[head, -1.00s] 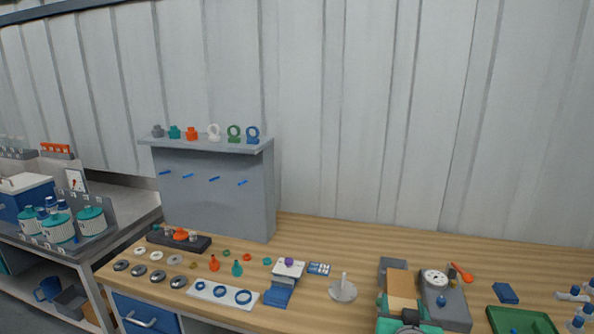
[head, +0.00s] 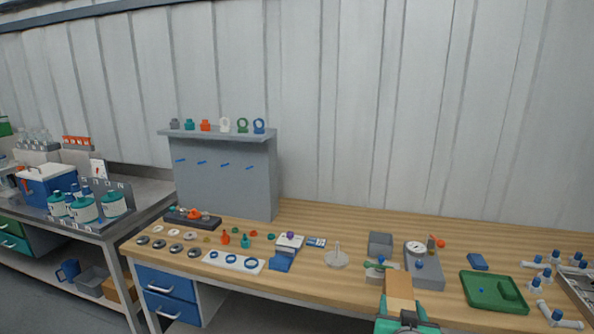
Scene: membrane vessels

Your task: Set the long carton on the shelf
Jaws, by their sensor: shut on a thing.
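The long carton (head: 399,285) is a plain tan box at the bottom right of the head view, in front of the bench's near side. My gripper (head: 402,314), with teal parts, is shut on its near end; the fingertips are mostly hidden. The carton points away from me toward the bench. The shelf (head: 170,132) is a grey ledge on top of an upright grey panel at the back left of the bench. Several small fittings and rings stand in a row along it. The carton is well to the right of the shelf and apart from it.
The wooden bench (head: 330,215) holds small parts, a white ring plate (head: 233,262), a white spindle (head: 336,258), a grey gauge unit (head: 424,268) and a green tray (head: 493,292). Blue drawers (head: 168,283) are under its left end. A side bench (head: 120,210) stands left.

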